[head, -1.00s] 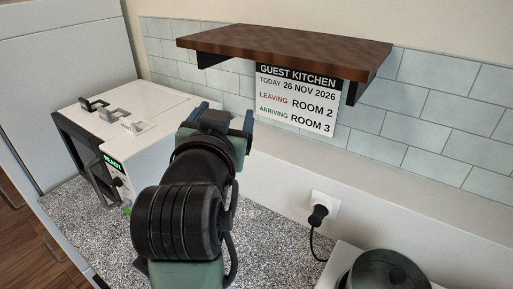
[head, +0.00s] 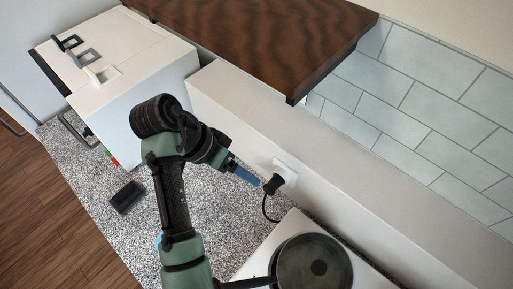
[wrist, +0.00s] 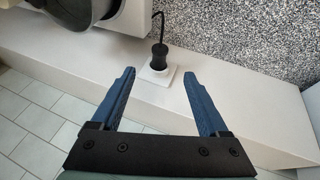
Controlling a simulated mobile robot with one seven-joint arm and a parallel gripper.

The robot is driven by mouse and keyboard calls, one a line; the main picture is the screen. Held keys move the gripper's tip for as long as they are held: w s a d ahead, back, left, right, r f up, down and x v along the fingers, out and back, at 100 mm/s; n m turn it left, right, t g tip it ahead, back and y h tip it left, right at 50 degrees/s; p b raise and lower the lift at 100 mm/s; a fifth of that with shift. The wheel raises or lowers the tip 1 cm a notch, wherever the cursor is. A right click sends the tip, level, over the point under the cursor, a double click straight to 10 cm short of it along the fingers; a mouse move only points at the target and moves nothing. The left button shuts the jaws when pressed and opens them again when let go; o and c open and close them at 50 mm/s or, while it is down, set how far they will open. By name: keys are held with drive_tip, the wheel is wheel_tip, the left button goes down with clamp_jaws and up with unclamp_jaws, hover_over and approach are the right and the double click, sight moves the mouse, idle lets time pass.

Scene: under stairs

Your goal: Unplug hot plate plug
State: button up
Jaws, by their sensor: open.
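The black hot plate plug (head: 273,184) sits in a white wall socket (head: 286,171) on the low white ledge, with its black cord curving down to the counter. In the wrist view the plug (wrist: 158,55) stands in the socket plate (wrist: 157,77), ahead of and between my blue fingers. My gripper (wrist: 159,73) is open and empty, with a gap on both sides of the plug. In the head view my gripper (head: 250,177) is just left of the plug, and only one finger shows clearly. The white hot plate (head: 250,262) is at the lower right.
A dark pan (head: 315,265) sits on the hot plate. A wooden shelf (head: 250,35) juts out above the ledge. A white appliance (head: 125,75) stands at the left. A small black block (head: 127,197) lies on the speckled counter.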

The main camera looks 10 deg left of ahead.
sight(266, 188)
drive_tip(key=b+x, duration=0.2)
drive_tip(key=x, duration=1)
drive_tip(key=shift+w+d+f, duration=0.1)
drive_tip(key=shift+d+f, duration=0.1)
drive_tip(key=shift+f, duration=0.1)
clamp_jaws()
idle(0.3)
idle(1.2)
